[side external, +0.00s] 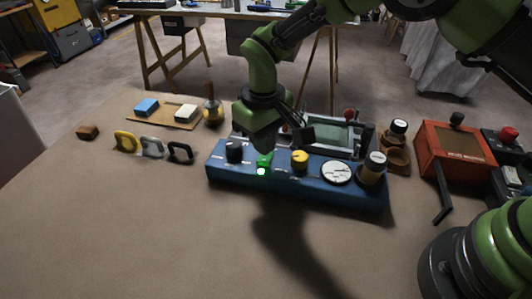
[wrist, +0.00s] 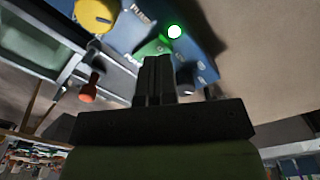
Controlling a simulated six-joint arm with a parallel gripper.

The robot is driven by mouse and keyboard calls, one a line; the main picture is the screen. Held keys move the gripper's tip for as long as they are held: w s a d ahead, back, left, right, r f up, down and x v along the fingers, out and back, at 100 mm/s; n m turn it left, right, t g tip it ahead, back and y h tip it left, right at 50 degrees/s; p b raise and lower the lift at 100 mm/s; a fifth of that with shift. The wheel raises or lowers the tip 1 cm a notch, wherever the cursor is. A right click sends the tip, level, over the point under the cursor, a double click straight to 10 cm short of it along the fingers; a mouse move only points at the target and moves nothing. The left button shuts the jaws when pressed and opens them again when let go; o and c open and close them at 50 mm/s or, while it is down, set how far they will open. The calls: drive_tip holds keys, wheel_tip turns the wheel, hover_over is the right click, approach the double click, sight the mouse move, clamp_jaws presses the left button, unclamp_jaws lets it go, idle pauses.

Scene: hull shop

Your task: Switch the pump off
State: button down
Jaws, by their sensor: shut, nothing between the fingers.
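A blue control panel (side external: 225,172) lies on the bench. A green switch (side external: 265,158) sits on its left half, with a lit green lamp (side external: 261,171) in front of it. In the wrist view the lamp (wrist: 174,31) glows brightly and the green switch (wrist: 152,47) lies just beyond my fingertips. My gripper (wrist: 157,60) is shut and empty, pointing at the switch; I cannot tell whether it touches. In the side view my green wrist hangs directly over the switch and hides the fingertips and part of the switch.
The panel also carries a black knob (side external: 234,151), a yellow knob (side external: 299,159), a white gauge (side external: 336,172) and a tall dark cylinder with a pale top (side external: 374,167). A framed tray (side external: 345,137) stands behind. An orange box (side external: 453,152) stands right. The front bench is clear.

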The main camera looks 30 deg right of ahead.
sight(264, 159)
drive_tip(key=shift+f, duration=1.25)
idle(0.6)
drive_tip(key=shift+r, duration=3.5)
